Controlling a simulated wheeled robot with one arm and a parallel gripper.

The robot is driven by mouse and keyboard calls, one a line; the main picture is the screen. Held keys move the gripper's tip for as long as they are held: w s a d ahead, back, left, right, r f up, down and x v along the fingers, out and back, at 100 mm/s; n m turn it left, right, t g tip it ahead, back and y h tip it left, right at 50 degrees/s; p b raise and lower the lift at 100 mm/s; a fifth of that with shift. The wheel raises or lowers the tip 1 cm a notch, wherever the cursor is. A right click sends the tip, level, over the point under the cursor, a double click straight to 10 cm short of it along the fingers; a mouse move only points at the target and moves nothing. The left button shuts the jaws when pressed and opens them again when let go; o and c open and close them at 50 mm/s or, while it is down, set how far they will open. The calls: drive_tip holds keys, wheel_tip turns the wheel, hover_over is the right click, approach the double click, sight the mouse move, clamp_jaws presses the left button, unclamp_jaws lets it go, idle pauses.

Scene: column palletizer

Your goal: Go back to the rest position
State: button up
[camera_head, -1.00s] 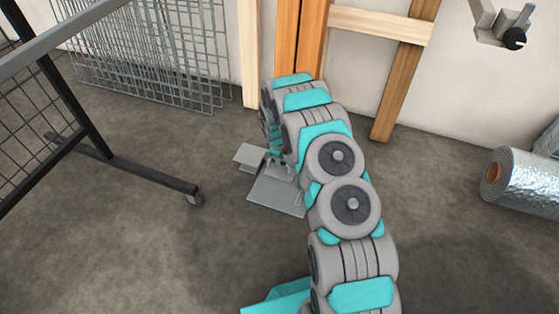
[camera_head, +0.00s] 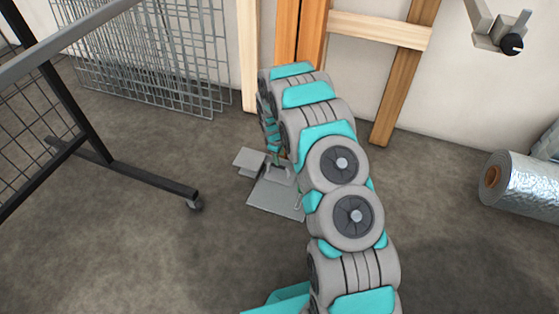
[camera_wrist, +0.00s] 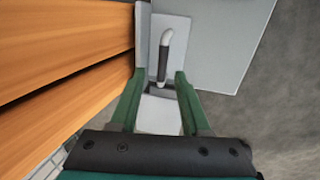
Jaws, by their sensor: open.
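My gripper (camera_head: 273,158) is at the far end of my arm, low beside the orange uprights, and is mostly hidden by the arm in the head view. In the wrist view its two green fingers (camera_wrist: 160,76) are apart. A curved handle (camera_wrist: 164,55), pale with a dark grip, shows between and beyond the fingertips; I cannot tell whether they touch it. It is on a grey metal piece with a wide flat plate (camera_wrist: 222,40). In the head view this grey plate (camera_head: 275,199) lies low under the gripper, with a smaller raised grey block (camera_head: 249,158) to its left.
Orange uprights (camera_head: 298,35) stand close behind my arm; they fill the left of the wrist view (camera_wrist: 60,45). A wheeled black frame (camera_head: 125,172) is on the left, wire grids (camera_head: 150,60) behind it. A foil roll (camera_head: 525,182) lies right. Floor between is clear.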

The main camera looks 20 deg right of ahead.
drive_tip(key=shift+s+a+r, duration=0.1)
drive_tip(key=shift+a+r, duration=0.05)
drive_tip(key=shift+r, duration=0.8)
